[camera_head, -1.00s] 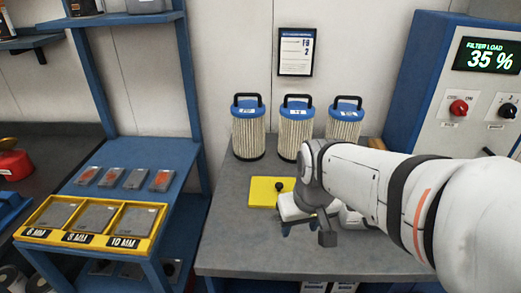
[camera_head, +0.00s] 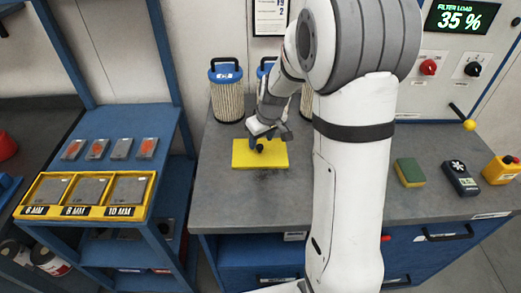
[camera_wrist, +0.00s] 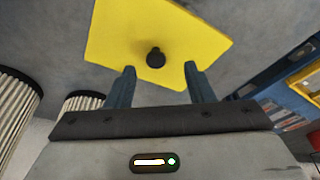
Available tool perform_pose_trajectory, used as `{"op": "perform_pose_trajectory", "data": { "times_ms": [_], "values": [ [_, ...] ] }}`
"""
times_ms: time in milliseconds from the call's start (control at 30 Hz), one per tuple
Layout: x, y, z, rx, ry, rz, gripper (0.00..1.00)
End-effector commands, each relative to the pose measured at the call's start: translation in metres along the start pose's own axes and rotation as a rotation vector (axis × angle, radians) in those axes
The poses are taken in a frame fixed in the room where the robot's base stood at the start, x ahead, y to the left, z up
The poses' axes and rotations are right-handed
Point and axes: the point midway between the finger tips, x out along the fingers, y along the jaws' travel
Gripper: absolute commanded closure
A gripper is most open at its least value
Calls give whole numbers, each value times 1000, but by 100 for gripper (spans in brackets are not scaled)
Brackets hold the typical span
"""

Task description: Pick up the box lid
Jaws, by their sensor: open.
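The box lid (camera_head: 274,158) is a flat yellow plate with a black round knob (camera_head: 259,148), lying on the grey bench. It also shows in the wrist view (camera_wrist: 115,40), with its knob (camera_wrist: 156,57) near the middle. My gripper (camera_head: 265,139) is over the lid, close to the knob. In the wrist view my gripper (camera_wrist: 160,75) has its two blue fingers apart, one on each side below the knob in the picture. The knob is not gripped. Whether a finger touches the lid cannot be told.
Filter cartridges with blue caps (camera_head: 226,76) stand behind the lid. A sponge (camera_head: 410,172), a dark meter (camera_head: 461,178) and a yellow container (camera_head: 500,170) are at the bench's right. A blue rack with a yellow tray (camera_head: 85,211) stands left. The bench front near the lid is clear.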

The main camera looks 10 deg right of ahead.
Motion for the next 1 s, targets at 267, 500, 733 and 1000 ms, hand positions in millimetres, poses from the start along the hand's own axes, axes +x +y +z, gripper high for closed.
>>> {"op": "perform_pose_trajectory", "data": {
  "times_ms": [267, 500, 733, 1000],
  "values": [
    [35, 6, -3, 2, -2, -1, 52],
    [43, 6, -3, 2, 1, 1, 52],
    [42, 6, -3, 3, 0, 1, 62],
    [42, 6, -2, 3, 0, 1, 84]
  ]
}}
